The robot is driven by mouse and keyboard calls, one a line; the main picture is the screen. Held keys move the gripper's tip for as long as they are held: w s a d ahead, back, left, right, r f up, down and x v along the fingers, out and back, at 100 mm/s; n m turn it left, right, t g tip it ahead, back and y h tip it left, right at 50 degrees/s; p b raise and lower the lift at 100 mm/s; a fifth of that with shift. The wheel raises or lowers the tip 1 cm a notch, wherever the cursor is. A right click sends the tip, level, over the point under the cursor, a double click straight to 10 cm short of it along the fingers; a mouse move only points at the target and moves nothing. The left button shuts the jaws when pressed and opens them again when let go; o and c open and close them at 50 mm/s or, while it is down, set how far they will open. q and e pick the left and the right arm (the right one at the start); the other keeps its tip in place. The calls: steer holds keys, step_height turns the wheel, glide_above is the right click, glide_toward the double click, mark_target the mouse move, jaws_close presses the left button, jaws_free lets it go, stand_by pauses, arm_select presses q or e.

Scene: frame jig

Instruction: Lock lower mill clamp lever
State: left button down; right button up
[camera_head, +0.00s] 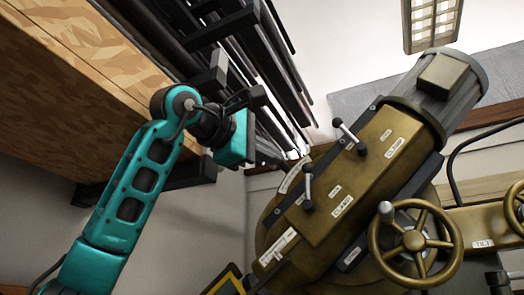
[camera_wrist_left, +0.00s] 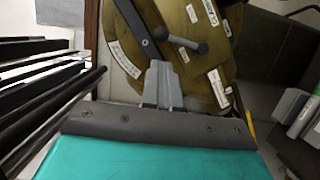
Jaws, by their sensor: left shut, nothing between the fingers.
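The brown-gold mill head (camera_head: 345,190) stands tilted at the right of the head view. It carries two small clamp levers with round knobs: the upper lever (camera_head: 350,135) and the lower lever (camera_head: 308,192). My left gripper (camera_wrist_left: 160,72) is shut and empty, its grey fingers together in the left wrist view. A clamp lever (camera_wrist_left: 186,43) shows just beyond the fingertips there, apart from them as far as I can tell; I cannot tell for sure which lever it is. In the head view the teal left wrist is left of the mill, and its fingertips are hard to make out.
A rack of dark bars (camera_head: 262,65) stands close behind my left wrist and shows at left in the wrist view. A wooden shelf (camera_head: 90,90) is at upper left. A spoked handwheel (camera_head: 415,242) is on the mill's right side. The wall below the wrist is clear.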

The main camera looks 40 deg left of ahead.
mark_target(308, 187)
arm_select(q)
steer(key=w, duration=0.6)
steer(key=shift+w+d+p, duration=0.2)
steer(key=shift+w+p, duration=0.05)
steer(key=shift+p, duration=0.15)
arm_select(e)
steer(key=shift+r, duration=0.5)
arm_select(q)
steer(key=shift+s, duration=0.1)
